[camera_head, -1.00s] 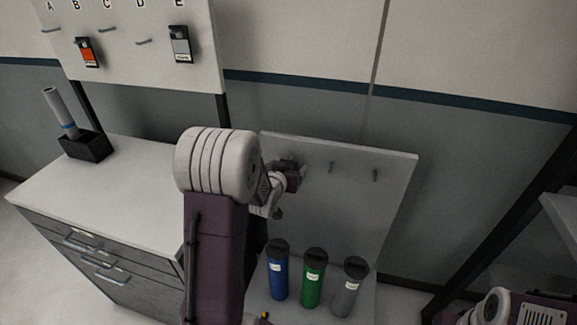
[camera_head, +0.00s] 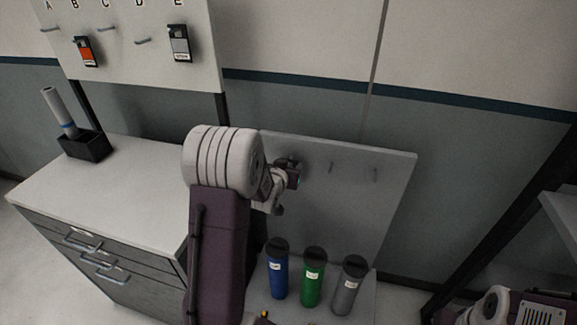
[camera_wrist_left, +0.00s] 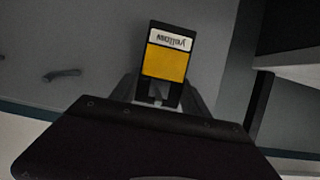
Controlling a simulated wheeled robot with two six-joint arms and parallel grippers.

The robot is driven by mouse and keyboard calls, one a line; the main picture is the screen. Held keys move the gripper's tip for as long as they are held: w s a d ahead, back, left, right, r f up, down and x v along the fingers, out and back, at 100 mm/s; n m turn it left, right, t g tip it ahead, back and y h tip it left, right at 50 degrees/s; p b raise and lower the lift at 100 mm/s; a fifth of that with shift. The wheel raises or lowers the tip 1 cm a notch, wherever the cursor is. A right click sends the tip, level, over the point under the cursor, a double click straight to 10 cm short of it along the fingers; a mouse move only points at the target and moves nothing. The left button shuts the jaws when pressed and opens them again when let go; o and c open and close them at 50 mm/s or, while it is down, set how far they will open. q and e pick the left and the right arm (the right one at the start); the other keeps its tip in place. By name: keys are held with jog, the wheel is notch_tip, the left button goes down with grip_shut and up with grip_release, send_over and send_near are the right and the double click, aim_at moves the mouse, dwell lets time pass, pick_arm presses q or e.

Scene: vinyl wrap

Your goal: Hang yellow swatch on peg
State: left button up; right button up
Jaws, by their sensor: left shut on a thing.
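The yellow swatch (camera_wrist_left: 164,62) is a black-framed card with a white label, upside down in the left wrist view. My left gripper (camera_wrist_left: 158,98) is shut on its near end. In the head view my left gripper (camera_head: 291,174) is small and partly behind my arm, in front of the low grey panel, and the swatch cannot be made out. Bare pegs A (camera_head: 50,29), C (camera_head: 107,28) and D (camera_head: 143,41) stick out of the lettered board (camera_head: 200,75). My right gripper is out of view.
An orange swatch (camera_head: 87,50) hangs at B and a grey one (camera_head: 180,42) at E. The low grey panel (camera_head: 340,210) has pegs (camera_head: 375,175). Blue (camera_head: 277,275), green (camera_head: 313,280) and grey (camera_head: 348,288) rolls stand below. The cabinet top (camera_head: 130,190) is mostly clear.

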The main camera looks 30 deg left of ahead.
pick_arm(q)
jog(key=o, duration=1.4)
jog(key=b+v, duration=0.2)
jog(key=v, duration=0.7)
